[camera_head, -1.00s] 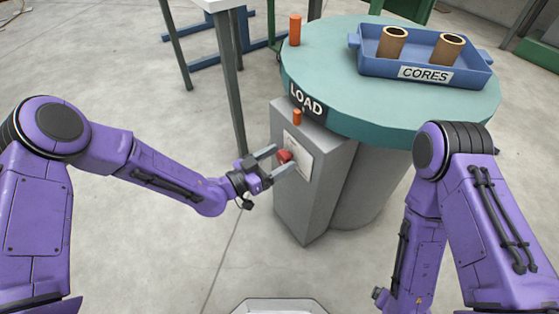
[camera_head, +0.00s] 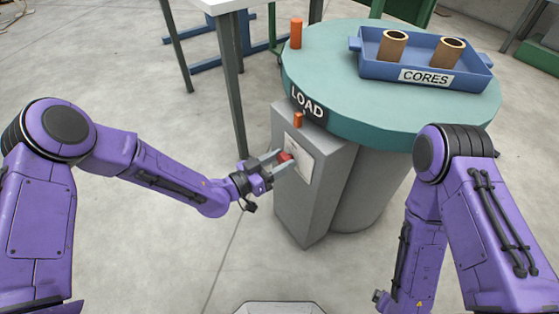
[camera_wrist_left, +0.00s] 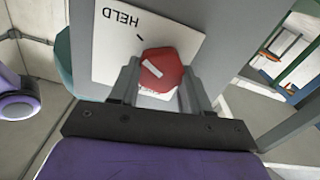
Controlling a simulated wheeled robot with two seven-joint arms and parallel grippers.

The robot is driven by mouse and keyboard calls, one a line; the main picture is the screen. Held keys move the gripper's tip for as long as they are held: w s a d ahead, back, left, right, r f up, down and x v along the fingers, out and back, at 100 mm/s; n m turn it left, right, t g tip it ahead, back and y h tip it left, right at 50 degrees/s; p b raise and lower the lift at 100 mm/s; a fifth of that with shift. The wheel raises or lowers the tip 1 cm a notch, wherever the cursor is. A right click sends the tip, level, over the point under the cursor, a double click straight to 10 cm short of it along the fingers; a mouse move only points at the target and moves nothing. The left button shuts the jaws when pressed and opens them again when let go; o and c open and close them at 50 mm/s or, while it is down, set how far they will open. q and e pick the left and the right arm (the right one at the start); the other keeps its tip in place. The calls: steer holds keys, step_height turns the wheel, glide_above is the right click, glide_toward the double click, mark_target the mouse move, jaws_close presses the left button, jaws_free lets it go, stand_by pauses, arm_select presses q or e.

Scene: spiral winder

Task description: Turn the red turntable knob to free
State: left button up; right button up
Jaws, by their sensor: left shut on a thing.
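The red knob (camera_head: 286,156) sits on a white label plate (camera_head: 301,160) on the side of the grey pedestal under the turntable (camera_head: 350,100). In the left wrist view the knob (camera_wrist_left: 161,70) is red with a pale mark on its face, and the word HELD shows upside down on the plate (camera_wrist_left: 150,30). A second word below the knob is mostly hidden. My left gripper (camera_head: 281,162) is shut on the knob, one finger on each side. My right gripper is not clearly in view; only the right arm shows at the right.
A blue tray (camera_head: 372,67) labelled CORES holds two brown cores (camera_head: 392,45) on the turntable. A white table (camera_head: 225,5) stands behind. The floor in front is open.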

arm_select(q)
steer(key=n+p, duration=0.1)
steer(key=n, duration=0.5)
steer(key=shift+w+r, duration=0.1)
steer(key=shift+w, duration=0.05)
steer(key=n+p, duration=0.1)
steer(key=n, duration=0.5)
steer(key=shift+w, duration=0.1)
steer(key=n+p, duration=0.1)
steer(key=n, duration=0.4)
steer(key=shift+f, duration=0.2)
steer(key=n, duration=0.6)
steer(key=shift+f+p, duration=0.15)
steer(key=shift+p, duration=0.2)
steer(key=shift+n, duration=0.3)
